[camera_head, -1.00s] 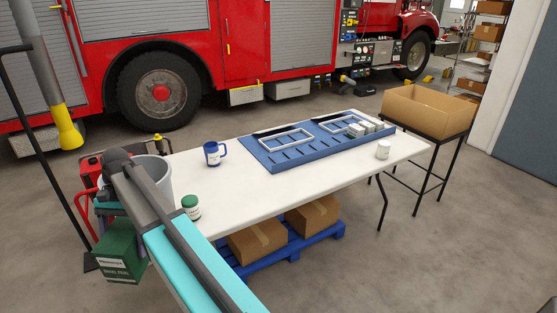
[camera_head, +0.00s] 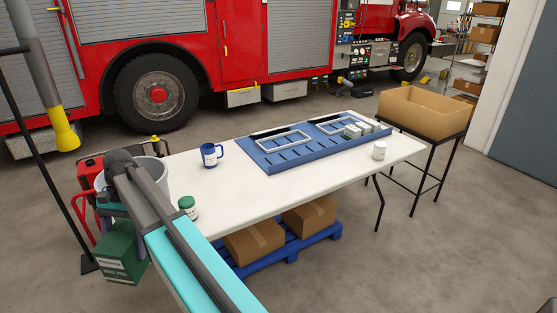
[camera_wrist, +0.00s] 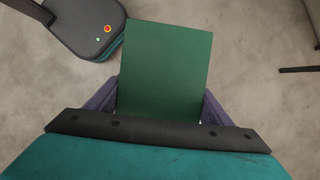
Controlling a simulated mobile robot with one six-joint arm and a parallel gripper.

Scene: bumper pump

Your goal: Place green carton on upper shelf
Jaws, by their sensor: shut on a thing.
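The green carton (camera_head: 123,250) hangs at the lower left of the head view, beside the left end of the white table and in front of it. In the wrist view the carton (camera_wrist: 166,68) shows its plain green face. My gripper (camera_wrist: 160,108) is shut on the carton, with one finger on each side. In the head view my arm hides most of the gripper. I cannot identify an upper shelf for sure; a shelving rack (camera_head: 472,62) with cardboard boxes stands at the far upper right.
The white table (camera_head: 250,200) carries a blue tray (camera_head: 262,153), a blue mug (camera_head: 211,155), a green-lidded jar (camera_head: 188,206) and a white jar (camera_head: 379,150). An open cardboard box (camera_head: 422,112) sits on a black stand. Floor at the right is clear.

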